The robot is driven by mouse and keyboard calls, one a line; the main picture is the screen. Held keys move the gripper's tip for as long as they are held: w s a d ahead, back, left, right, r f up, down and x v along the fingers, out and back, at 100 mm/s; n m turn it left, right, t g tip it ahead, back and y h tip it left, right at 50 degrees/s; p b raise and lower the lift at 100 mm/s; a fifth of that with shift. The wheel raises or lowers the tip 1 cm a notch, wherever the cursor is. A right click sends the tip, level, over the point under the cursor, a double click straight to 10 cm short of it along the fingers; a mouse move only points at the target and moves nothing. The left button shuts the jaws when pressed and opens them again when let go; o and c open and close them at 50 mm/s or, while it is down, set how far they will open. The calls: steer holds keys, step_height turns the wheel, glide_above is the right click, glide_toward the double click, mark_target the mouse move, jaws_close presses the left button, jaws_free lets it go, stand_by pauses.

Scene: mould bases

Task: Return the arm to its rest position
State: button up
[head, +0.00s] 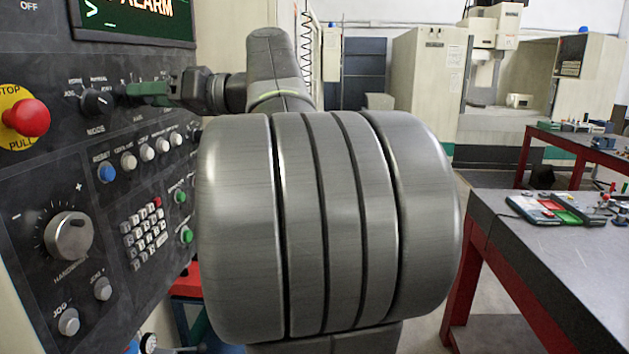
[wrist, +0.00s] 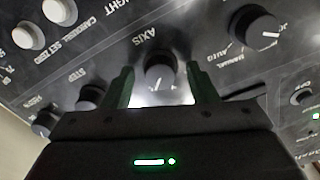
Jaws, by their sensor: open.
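My gripper (head: 136,91) is at the control panel (head: 95,210), on the left in the head view. In the wrist view my gripper (wrist: 161,82) shows two green fingers, spread apart, with the AXIS knob (wrist: 159,76) between and beyond their tips. Nothing is held. I cannot tell whether a finger touches the knob or panel. My arm (head: 330,220) stretches toward the panel, and its big grey joint fills the middle of the head view, hiding part of the panel's right side.
A red stop button (head: 30,117), mode knob (head: 97,101) and handwheel knob (head: 68,236) stick out of the panel. A dark table (head: 560,255) with small parts stands at right. Machines (head: 430,75) stand behind. Some floor shows between arm and table.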

steer(key=shift+n, duration=1.1)
